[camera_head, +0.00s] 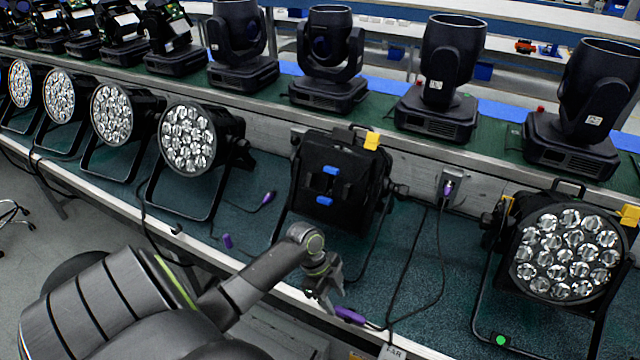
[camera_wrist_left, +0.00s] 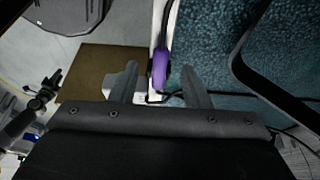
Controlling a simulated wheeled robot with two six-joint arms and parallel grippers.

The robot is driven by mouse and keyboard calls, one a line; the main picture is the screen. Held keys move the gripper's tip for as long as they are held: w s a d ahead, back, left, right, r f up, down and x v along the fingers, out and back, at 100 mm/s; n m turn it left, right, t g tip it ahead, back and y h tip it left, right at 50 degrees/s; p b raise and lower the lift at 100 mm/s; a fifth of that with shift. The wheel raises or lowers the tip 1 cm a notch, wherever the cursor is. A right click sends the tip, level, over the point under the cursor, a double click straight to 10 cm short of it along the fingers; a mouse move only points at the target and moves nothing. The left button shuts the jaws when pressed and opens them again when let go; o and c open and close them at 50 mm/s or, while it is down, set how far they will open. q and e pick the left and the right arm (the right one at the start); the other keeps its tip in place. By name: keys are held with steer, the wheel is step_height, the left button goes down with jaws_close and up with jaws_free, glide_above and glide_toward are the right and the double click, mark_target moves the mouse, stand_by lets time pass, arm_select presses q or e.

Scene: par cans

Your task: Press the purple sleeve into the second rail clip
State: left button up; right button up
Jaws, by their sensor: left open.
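A purple sleeve (camera_head: 350,315) on a dark cable lies at the bench's front rail (camera_head: 297,298). My left gripper (camera_head: 332,292) is just above and to the left of it in the head view. In the left wrist view the sleeve (camera_wrist_left: 160,68) shows between the two fingertips of my left gripper (camera_wrist_left: 160,78), which are apart with nothing gripped. I cannot tell the sleeve's height over the rail or whether a clip is under it. My right gripper is not in view.
A par can with its back showing (camera_head: 340,180) stands behind my left gripper, and a lit-lens par can (camera_head: 568,252) stands to the right. Other purple cable ends lie on the teal mat (camera_head: 228,241) and by a wall socket (camera_head: 448,188). A white tag (camera_head: 393,352) hangs at the front edge.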

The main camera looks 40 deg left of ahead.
arm_select(q)
steer(key=v, duration=1.3)
steer(key=shift+r+b, duration=0.2)
steer(key=shift+b, duration=0.15)
